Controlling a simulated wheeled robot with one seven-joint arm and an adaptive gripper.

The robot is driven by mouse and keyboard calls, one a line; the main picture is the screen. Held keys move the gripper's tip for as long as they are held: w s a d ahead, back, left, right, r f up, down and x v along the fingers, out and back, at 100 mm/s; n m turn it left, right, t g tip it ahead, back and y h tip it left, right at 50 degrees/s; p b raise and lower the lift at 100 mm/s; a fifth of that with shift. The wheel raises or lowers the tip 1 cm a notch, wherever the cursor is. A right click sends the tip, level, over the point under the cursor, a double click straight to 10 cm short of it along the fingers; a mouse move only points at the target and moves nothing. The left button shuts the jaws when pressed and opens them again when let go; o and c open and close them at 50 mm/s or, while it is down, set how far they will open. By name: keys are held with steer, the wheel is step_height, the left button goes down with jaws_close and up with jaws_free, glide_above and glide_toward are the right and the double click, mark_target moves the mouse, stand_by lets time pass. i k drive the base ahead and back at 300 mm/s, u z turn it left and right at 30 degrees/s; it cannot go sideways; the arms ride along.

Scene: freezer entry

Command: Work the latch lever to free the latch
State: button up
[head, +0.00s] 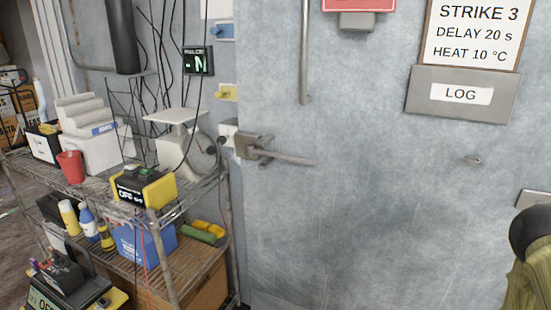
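The latch lever (285,157) is a grey metal handle on the left edge of the grey freezer door (380,210). It points right from its square mount (250,147) and tilts slightly down toward its free end. A pale latch block (228,132) sits beside the mount at the door's edge. The door looks closed against the frame. My gripper does not show in the head view, and nothing is seen touching the lever.
A wire shelf rack (160,215) with boxes, bottles and devices stands left of the door, close to the lever. A vertical door handle (305,60) is above. A LOG holder (462,94) is at upper right. A dark and olive object (530,250) is at the right edge.

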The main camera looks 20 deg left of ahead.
mark_target(250, 150)
steer(key=k, duration=0.5)
steer(key=u, duration=1.9)
steer(key=i, duration=1.15)
steer(key=z, duration=1.2)
